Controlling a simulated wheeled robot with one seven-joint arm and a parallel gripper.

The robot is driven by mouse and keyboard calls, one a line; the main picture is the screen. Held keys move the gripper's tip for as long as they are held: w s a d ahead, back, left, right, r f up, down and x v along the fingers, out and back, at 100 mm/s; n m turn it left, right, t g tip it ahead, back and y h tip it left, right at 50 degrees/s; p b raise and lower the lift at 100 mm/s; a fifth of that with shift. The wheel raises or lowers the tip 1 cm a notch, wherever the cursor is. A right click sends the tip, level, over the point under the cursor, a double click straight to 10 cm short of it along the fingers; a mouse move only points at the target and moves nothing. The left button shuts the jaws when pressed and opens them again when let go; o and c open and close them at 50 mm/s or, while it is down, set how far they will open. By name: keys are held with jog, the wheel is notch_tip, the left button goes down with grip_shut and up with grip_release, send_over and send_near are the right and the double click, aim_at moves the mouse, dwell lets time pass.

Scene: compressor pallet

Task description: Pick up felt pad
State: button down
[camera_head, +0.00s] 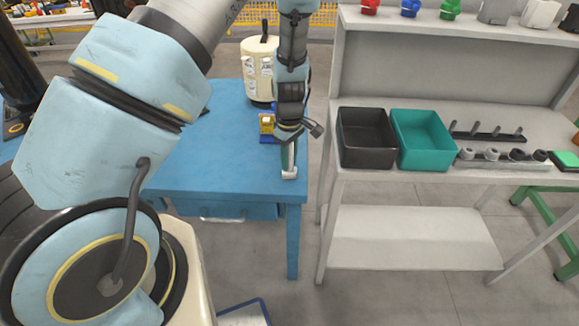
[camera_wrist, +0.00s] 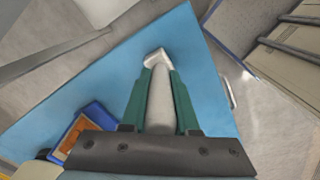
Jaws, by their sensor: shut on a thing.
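My gripper (camera_head: 289,164) points down over the front right corner of the blue table (camera_head: 215,165). In the wrist view my gripper (camera_wrist: 159,78) has its two green fingers shut on a pale grey-white piece, which I take for the felt pad (camera_wrist: 160,100). The pad lies lengthwise between the fingers, and a whitish end shows at the fingertips. In the head view only a small pale end of the felt pad (camera_head: 289,174) shows below the fingers. I cannot tell whether it touches the table top.
A small blue holder with an orange-yellow item (camera_head: 267,124) stands behind my gripper on the table, near a cream canister (camera_head: 260,68). To the right, a grey workbench (camera_head: 430,180) holds a black bin (camera_head: 366,138) and a teal bin (camera_head: 422,140). The table's front left is clear.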

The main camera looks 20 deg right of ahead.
notch_tip(320, 180, up, 10)
jog(key=shift+r+b, duration=0.1)
jog(key=shift+b, duration=0.65)
dwell(0.5)
